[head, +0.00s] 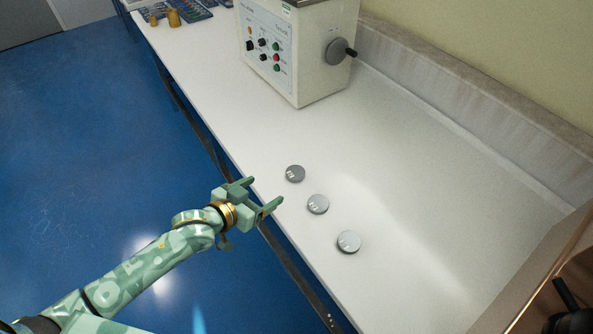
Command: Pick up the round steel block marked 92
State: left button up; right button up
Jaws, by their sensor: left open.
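Three round steel blocks lie apart in a slanting row on the white bench (400,200): a far block (296,173), a middle block (318,204) and a near block (349,242). Each has a pale mark on its top, too small to read, so I cannot tell which is marked 92. My left gripper (268,192) is open and empty at the bench's left edge. Its fingers point right, toward the far and middle blocks, and touch neither. My right gripper is not in view.
A cream tester (295,50) with a control panel and side crank stands on the bench behind the blocks. Small brass pieces (173,17) and blue trays (190,8) sit at the far end. A wall strip (460,85) bounds the right. Bench right of the blocks is clear.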

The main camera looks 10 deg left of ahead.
pick_arm(q)
jog(key=b, duration=0.3)
send_near(295, 173)
jog(key=x, duration=0.2)
jog(key=shift+w+d, duration=0.2)
jog(key=shift+w, duration=0.15)
jog(key=b+x, duration=0.1)
jog(key=x, duration=0.1)
jog(key=b+x, duration=0.1)
jog(key=x, duration=0.1)
jog(key=shift+w+f, duration=0.25)
jog(key=shift+f, duration=0.25)
jog(key=shift+w+d, duration=0.15)
jog(key=shift+w, duration=0.15)
jog(key=shift+r, duration=0.15)
jog(key=c, duration=1.2)
jog(key=shift+c, duration=0.3)
